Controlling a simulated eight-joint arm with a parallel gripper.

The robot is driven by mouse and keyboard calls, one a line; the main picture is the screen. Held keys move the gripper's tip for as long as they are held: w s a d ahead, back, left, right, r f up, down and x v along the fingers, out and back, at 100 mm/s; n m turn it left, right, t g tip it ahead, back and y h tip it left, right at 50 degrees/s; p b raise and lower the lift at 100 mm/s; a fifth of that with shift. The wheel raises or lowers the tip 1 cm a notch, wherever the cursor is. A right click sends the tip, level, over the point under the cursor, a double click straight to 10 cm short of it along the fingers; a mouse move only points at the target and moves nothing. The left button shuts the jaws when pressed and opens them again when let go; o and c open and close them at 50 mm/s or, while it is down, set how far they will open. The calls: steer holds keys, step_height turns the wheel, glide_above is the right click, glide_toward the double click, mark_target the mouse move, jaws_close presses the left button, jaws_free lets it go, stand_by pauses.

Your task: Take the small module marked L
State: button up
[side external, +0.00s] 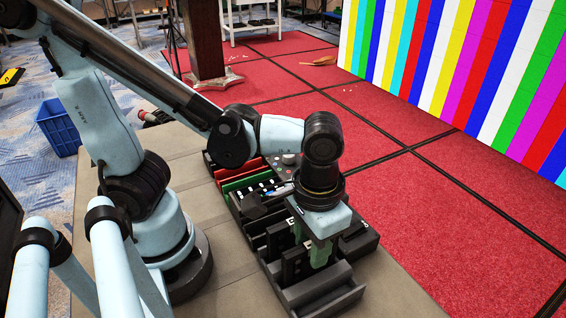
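My gripper (320,254) points down over the front part of a black rack (318,292) with several compartments. Its pale blue body hides much of what lies below, and its green fingers reach down among dark modules. I cannot tell whether the fingers are open or shut, or whether they touch a module. A dark module (295,264) stands just left of the fingers. A small white marking shows beside the gripper body, too small to read. I cannot make out which module is marked L.
Red and green dividers (236,173) and a grey box with a knob (287,160) are at the rack's far end. The rack stands on a grey-brown table (233,291). A blue crate (58,127) is on the floor at left; a striped video wall (470,70) is at right.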

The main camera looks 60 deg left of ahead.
steer(key=shift+c, duration=0.3)
steer(key=c, duration=0.5)
steer(key=shift+r, duration=2.75)
steer(key=shift+c, duration=0.2)
